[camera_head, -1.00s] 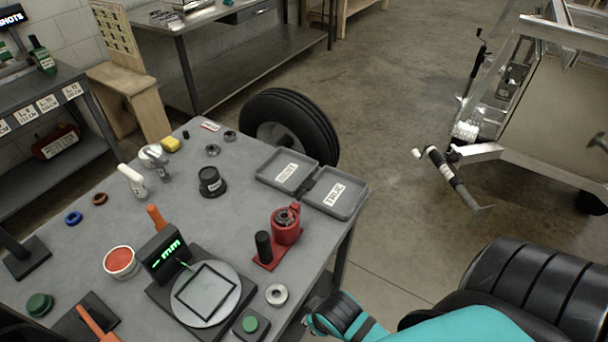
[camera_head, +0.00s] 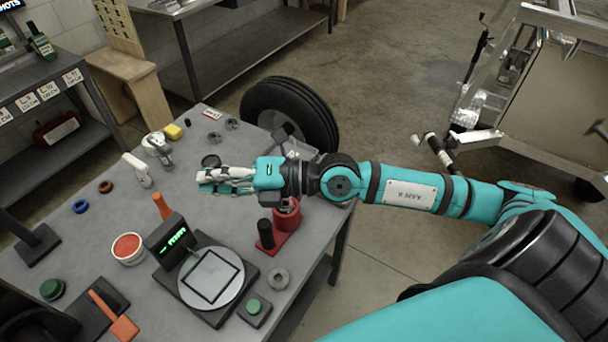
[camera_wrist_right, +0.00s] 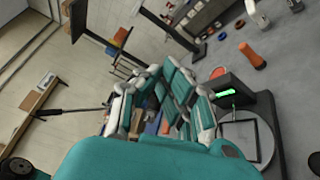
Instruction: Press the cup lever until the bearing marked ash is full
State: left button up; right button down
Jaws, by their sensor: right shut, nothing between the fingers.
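A red stand (camera_head: 283,241) on the table carries a black upright grip (camera_head: 265,233) and a red cup (camera_head: 287,216), partly behind my right arm; I cannot tell which part is the lever. A metal ring bearing (camera_head: 278,278) lies in front of it. Two dark ring bearings (camera_head: 231,124) (camera_head: 213,137) lie near the far edge. No "ash" marking is readable. My right gripper (camera_head: 203,180) is shut and empty above the table, behind and left of the red stand. In the right wrist view its fingers (camera_wrist_right: 160,105) also show. My left gripper is not in view.
A gauge with a green display (camera_head: 172,240) and round plate (camera_head: 211,279) stands at the front.

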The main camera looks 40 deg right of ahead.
jog(key=w+d+f+h, duration=0.1)
jog(key=d+f+h, duration=0.1)
jog(key=d+h, duration=0.2)
jog(key=w+d+f+n+g+h, duration=0.1)
jog(key=w+d+f+h, duration=0.1)
jog(key=d, duration=0.8)
jog(key=w+d+f+h, duration=0.2)
jog(key=d+f+h, duration=0.2)
jog(key=d, duration=0.3)
jog(key=shift+w+n+h, duration=0.2)
jog(key=shift+n+h, duration=0.2)
jog(key=shift+h, duration=0.5)
jog(key=f+b, duration=0.1)
jog(key=f, duration=0.1)
jog(key=d+f+b, duration=0.1)
jog(key=f, duration=0.2)
jog(key=f+b, duration=0.1)
jog(key=f, duration=0.1)
jog(key=shift+w+d+f, duration=0.15)
jog(key=shift+w+d, duration=0.2)
jog(key=shift+d, duration=0.05)
jog(key=shift+w+d+f+b, duration=0.15)
jog(key=shift+d+f+b, duration=0.1)
jog(key=shift+f+b, duration=0.55)
jog(key=shift+r+b, duration=0.1)
jog(key=shift+b, duration=0.2)
jog(key=shift+d+f+b, duration=0.1)
jog(key=shift+f+b, duration=0.2)
jog(key=shift+b, duration=0.45)
